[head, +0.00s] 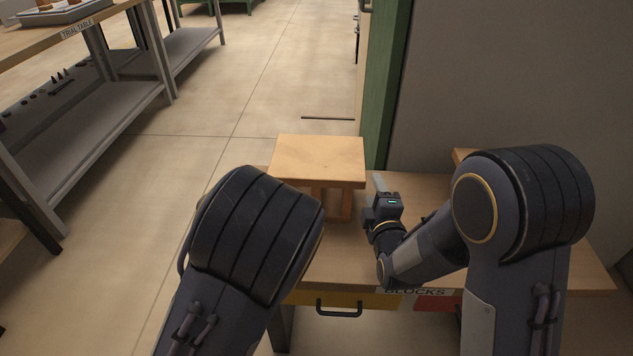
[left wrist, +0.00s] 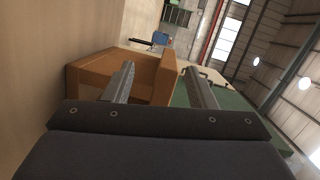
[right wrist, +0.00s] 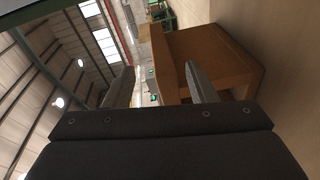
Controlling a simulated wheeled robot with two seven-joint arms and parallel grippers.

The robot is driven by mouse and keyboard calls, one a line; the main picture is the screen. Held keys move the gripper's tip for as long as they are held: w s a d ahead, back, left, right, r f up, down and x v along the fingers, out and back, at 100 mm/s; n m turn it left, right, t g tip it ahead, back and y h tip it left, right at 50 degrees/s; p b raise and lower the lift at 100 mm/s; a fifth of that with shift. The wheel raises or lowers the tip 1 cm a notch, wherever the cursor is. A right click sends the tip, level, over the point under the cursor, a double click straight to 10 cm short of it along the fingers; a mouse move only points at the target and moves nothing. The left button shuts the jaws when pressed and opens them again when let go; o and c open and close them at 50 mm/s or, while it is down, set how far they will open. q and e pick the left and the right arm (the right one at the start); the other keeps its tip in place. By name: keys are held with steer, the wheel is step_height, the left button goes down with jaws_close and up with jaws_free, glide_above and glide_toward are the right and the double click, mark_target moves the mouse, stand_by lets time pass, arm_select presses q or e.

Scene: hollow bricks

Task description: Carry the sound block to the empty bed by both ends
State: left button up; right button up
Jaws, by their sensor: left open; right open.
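A tan hollow block (head: 318,158) with a flat top and open front stands at the left end of the wooden blocks table (head: 345,262). My right gripper (head: 381,187) is open just right of the block. In the right wrist view the block (right wrist: 212,55) shows with one open finger in front of it and the other to its left. My left gripper is hidden behind my arm in the head view. In the left wrist view it (left wrist: 160,85) is open, and the block's near end (left wrist: 165,78) shows between its fingers. I cannot tell whether either gripper touches it.
A trial table (head: 110,18) with a grey tray (head: 65,14) holding small pieces stands at the far left. A green post (head: 385,85) and grey wall rise behind the blocks table. The floor (head: 270,70) between the tables is open.

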mark_target(271, 170)
steer(key=shift+w+a+f+n+t+y, duration=0.15)
steer(key=shift+w+a+f+n+t, duration=0.05)
steer(key=shift+a+n, duration=0.2)
steer(key=shift+w+a+f+n+t+y, duration=0.15)
steer(key=shift+a+n+t, duration=0.05)
steer(key=shift+a+n, duration=0.2)
arm_select(q)
steer(key=shift+w+d+r+m+t, duration=0.25)
steer(key=shift+d+m+t, duration=0.1)
steer(key=shift+m, duration=0.1)
steer(key=shift+w+d+r+m+t, duration=0.15)
steer(key=shift+w+d+m+t, duration=0.05)
steer(key=shift+d+m+t, duration=0.2)
arm_select(e)
steer(key=shift+d, duration=0.1)
arm_select(q)
steer(key=shift+w+a, duration=0.2)
steer(key=shift+w, duration=1.1)
steer(key=shift+w+a, duration=0.2)
steer(key=shift+w, duration=1.05)
steer(key=shift+w+a, duration=0.2)
steer(key=shift+w, duration=1.1)
arm_select(e)
steer(key=shift+w+a, duration=0.2)
steer(key=shift+w, duration=1.1)
steer(key=shift+w+a, duration=0.15)
steer(key=shift+w, duration=1.1)
steer(key=shift+w+a, duration=0.2)
steer(key=shift+w, duration=1.1)
